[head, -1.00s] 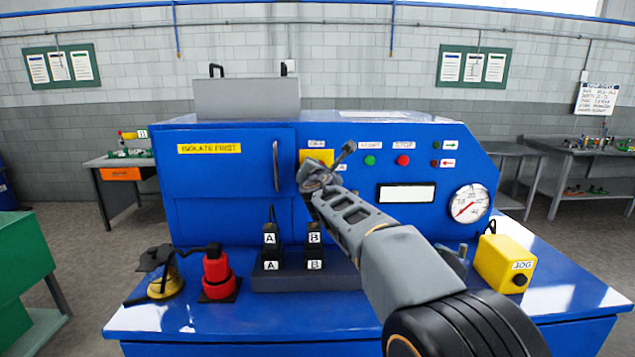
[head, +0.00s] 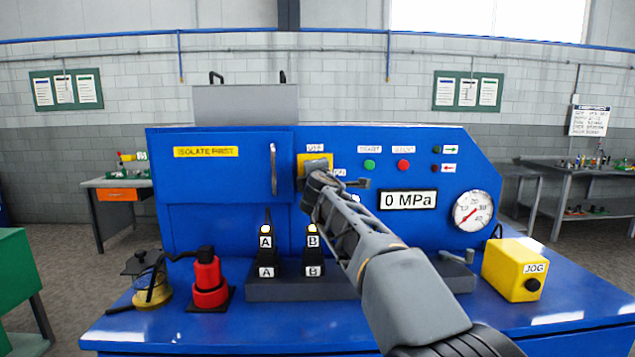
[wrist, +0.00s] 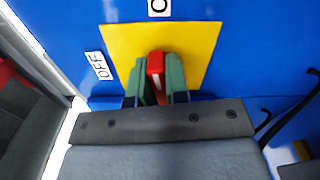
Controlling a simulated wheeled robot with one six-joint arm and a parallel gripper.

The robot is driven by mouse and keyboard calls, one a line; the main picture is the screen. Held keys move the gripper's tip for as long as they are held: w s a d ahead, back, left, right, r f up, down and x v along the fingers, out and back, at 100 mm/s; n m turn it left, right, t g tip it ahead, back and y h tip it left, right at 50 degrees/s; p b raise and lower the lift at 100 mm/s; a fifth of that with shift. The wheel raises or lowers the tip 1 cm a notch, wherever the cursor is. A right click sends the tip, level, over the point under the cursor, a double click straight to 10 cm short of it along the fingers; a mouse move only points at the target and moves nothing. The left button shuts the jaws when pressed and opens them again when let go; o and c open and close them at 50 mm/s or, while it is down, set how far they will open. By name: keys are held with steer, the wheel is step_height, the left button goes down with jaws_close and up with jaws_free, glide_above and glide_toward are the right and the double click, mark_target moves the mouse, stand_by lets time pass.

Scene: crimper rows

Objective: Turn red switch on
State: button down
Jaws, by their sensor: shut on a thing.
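The red switch (wrist: 155,62) sits on a yellow plate (wrist: 117,42) on the blue machine's front. Its handle points roughly at the upper label, which is partly cut off in the wrist view. An OFF label (wrist: 99,65) lies to the left there. My gripper (wrist: 158,78) is shut on the red switch, one greenish finger on each side. In the head view my gripper (head: 318,180) is at the lower part of the yellow plate (head: 314,160) and hides the switch.
The display (head: 408,200) reads 0 MPa. Green (head: 369,165) and red (head: 403,166) buttons and a gauge (head: 473,211) are to the right. A cabinet handle (head: 274,170) is close on the left. Levers A (head: 266,243) and B (head: 313,243), with lit lamps, stand below.

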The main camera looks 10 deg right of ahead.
steer(key=shift+f+m+b, duration=0.1)
steer(key=shift+m+b, duration=0.3)
steer(key=shift+m, duration=0.4)
steer(key=c, duration=1.1)
jaws_free()
steer(key=shift+s, duration=0.1)
steer(key=s+a+b, duration=0.1)
steer(key=s, duration=0.3)
steer(key=s+b, duration=0.1)
steer(key=s, duration=0.4)
steer(key=s+a+b, duration=0.1)
steer(key=s, duration=0.3)
steer(key=shift+s+a, duration=0.2)
steer(key=shift+a, duration=0.1)
steer(key=shift+d, duration=0.1)
